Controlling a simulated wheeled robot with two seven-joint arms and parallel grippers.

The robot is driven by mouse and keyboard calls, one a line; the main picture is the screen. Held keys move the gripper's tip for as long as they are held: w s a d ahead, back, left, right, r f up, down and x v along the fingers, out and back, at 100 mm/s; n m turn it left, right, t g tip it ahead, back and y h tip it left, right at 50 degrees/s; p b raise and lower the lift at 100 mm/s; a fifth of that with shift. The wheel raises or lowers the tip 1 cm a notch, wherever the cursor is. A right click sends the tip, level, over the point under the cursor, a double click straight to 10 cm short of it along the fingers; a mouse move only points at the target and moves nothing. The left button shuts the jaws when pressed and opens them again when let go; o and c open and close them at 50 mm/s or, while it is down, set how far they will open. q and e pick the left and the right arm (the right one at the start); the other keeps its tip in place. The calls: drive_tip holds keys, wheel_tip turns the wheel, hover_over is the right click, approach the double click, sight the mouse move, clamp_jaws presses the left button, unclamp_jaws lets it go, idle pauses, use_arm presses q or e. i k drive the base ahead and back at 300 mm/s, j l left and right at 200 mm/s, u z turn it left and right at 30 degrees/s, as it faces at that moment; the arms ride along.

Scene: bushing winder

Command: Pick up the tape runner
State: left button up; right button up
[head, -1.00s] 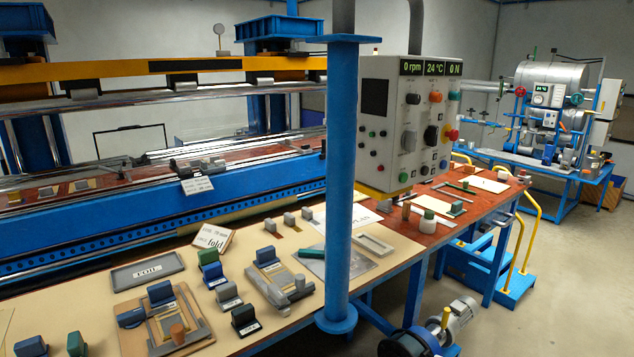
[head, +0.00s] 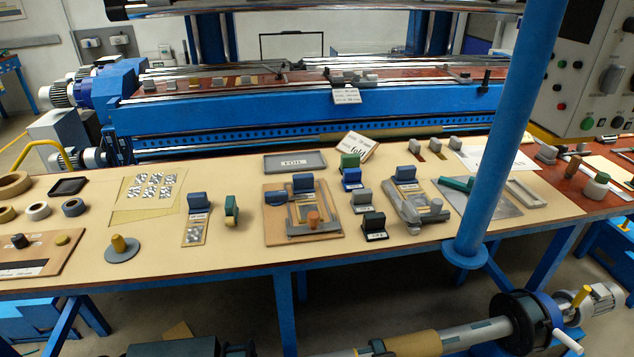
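A small upright green piece with a yellowish side (head: 231,210) stands on the table (head: 330,253), left of the middle. Its shape suggests the tape runner, but I see no label that confirms it. It stands just right of a blue-handled block on a patterned strip (head: 196,220) and apart from it. Neither of my grippers shows in the head view, so I cannot see their state or what they hold.
A wooden board with a metal frame (head: 302,232) lies right of the green piece. A disc with a yellow knob (head: 120,248) and tape rolls (head: 37,211) lie left. A blue post (head: 507,130) rises at right. Bare tabletop lies in front of the green piece.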

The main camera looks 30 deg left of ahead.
sight(231, 209)
drive_tip(key=u, duration=1.4)
